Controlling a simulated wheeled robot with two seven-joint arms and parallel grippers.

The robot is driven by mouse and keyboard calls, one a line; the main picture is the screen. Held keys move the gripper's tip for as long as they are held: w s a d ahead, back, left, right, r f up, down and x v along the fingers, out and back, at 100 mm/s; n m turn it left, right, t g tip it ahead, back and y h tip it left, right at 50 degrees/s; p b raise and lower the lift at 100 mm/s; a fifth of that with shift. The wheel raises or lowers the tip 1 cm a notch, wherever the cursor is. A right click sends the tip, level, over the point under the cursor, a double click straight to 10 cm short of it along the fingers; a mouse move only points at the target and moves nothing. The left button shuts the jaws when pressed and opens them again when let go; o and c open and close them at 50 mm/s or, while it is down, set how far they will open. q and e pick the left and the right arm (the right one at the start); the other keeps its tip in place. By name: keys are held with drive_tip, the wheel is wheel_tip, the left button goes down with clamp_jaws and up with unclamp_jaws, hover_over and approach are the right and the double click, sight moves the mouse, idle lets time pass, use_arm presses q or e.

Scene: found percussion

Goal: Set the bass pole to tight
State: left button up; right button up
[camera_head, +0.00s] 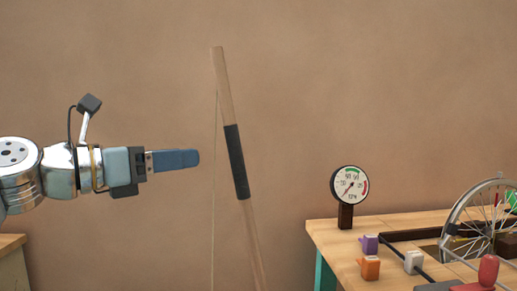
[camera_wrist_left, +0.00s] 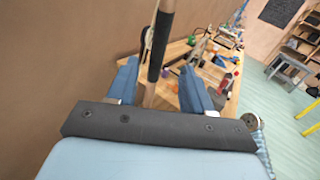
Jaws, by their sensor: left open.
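The bass pole (camera_head: 224,85) is a slim wooden pole with a black grip sleeve (camera_head: 236,160). It stands tilted, its top leaning left, and a thin string (camera_head: 214,190) runs down on its left side. My left gripper (camera_head: 198,160) points right toward the sleeve, with a small gap between its fingertip and the pole in the head view. In the left wrist view the blue fingers (camera_wrist_left: 160,85) are spread apart, and the dark sleeve (camera_wrist_left: 160,48) shows between and beyond them. The pole's foot is out of the head view. My right gripper is not in view.
A wooden bench (camera_head: 330,240) at the right carries a round dial gauge (camera_head: 350,184), a spoked wheel (camera_head: 480,220), purple (camera_head: 370,244) and orange (camera_head: 369,268) blocks, and a red knob (camera_head: 488,270). Another wooden top's edge (camera_head: 12,243) shows at lower left. The space around the upper pole is clear.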

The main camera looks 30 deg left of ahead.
use_arm(q)
drive_tip(key=x, duration=1.3)
drive_tip(key=shift+w+d, duration=0.2)
drive_tip(key=shift+w, duration=0.15)
drive_tip(key=shift+c, duration=0.5)
clamp_jaws()
